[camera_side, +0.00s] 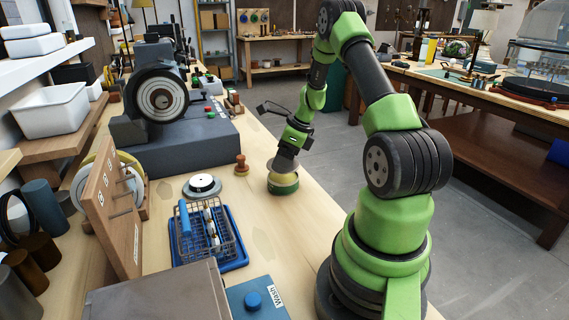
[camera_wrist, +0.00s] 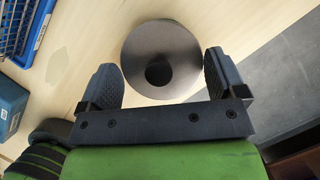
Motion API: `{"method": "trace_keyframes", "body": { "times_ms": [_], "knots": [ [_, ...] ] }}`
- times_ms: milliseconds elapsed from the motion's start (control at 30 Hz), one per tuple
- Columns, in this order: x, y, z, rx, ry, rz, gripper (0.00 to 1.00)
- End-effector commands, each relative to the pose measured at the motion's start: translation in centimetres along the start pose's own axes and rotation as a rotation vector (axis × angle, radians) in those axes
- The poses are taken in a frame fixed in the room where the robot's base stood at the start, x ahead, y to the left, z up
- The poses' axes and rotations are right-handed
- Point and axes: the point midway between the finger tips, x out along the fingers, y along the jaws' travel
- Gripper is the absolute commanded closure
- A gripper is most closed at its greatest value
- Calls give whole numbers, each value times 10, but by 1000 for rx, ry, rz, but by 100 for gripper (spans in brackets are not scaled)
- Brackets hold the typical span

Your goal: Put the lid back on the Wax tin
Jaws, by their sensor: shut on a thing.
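My gripper (camera_wrist: 161,80) is closed around a round grey disc, the lid (camera_wrist: 145,40), with a dark round spot at its middle. The fingers stand at opposite sides of the lid in the wrist view. In the side view my gripper (camera_side: 285,161) points down over the bench, right at the Wax tin (camera_side: 283,186), a short round green tin with a pale yellow upper part. The tin stands near the bench's right edge. The tin's body is hidden under the lid in the wrist view. I cannot tell whether the lid touches the tin.
A blue tray with a wire basket (camera_side: 205,232) and a white-topped round piece (camera_side: 202,186) lie left of the tin. A small brown knobbed object (camera_side: 241,165) stands just behind-left. A grey machine (camera_side: 170,120) fills the back of the bench. Bare bench lies in front.

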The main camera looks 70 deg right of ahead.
Motion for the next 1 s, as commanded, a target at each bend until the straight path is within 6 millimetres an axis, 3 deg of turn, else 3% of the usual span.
{"method": "trace_keyframes", "body": {
  "times_ms": [167,733,767,800,1000],
  "knots": [
    [19,0,-8,0,0,1,36],
    [28,-1,-12,0,0,0,36],
    [28,-1,-12,0,0,0,8],
    [28,-1,-12,0,0,-1,0],
    [28,-1,-11,0,-1,-1,0]
  ]
}}
